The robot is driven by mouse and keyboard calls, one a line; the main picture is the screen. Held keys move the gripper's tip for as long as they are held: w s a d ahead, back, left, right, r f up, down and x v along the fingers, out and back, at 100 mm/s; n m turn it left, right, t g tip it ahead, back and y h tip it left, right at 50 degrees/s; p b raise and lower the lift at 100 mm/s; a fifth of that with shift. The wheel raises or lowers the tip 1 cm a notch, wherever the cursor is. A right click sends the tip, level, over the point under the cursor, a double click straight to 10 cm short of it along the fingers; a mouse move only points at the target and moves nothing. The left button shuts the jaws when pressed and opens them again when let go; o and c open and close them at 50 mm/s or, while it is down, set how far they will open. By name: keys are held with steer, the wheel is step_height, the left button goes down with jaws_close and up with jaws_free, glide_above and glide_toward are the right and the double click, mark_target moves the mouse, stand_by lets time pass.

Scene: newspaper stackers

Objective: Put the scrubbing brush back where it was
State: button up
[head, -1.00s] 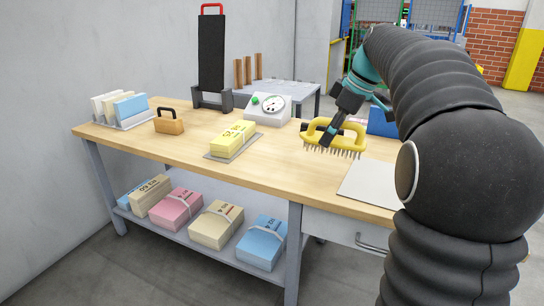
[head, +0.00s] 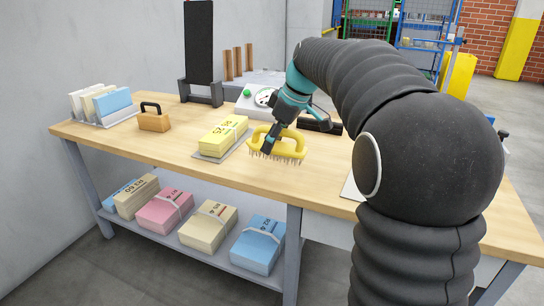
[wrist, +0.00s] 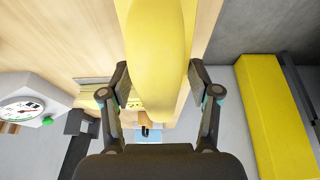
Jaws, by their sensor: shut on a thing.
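The scrubbing brush (head: 284,146) is yellow with a loop handle and bristles pointing down. My gripper (head: 272,138) is shut on its handle. The brush is close to the right of the yellow paper bundle (head: 224,134); I cannot tell whether its bristles touch the bench (head: 200,163). In the wrist view the brush (wrist: 155,50) fills the middle, with a finger of my gripper (wrist: 158,80) on each side.
A white dial scale (head: 250,106) and a black object (head: 322,127) lie behind the brush. A wooden block with a black handle (head: 153,119), a paper rack (head: 102,110) and a tall black stand (head: 200,60) are to the left. My arm hides the bench's right part.

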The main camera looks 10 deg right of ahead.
mark_target(276, 146)
steer(key=shift+a+f, duration=0.2)
steer(key=shift+f, duration=0.15)
steer(key=shift+f+b, duration=0.45)
steer(key=shift+f, duration=1.3)
steer(key=o, duration=1.1)
steer(key=shift+f, duration=0.1)
steer(key=p+v, duration=0.2)
steer(key=v, duration=0.9)
steer(key=shift+s+d+r, duration=0.1)
steer(key=shift+s+r, duration=0.05)
steer(key=shift+r, duration=0.45)
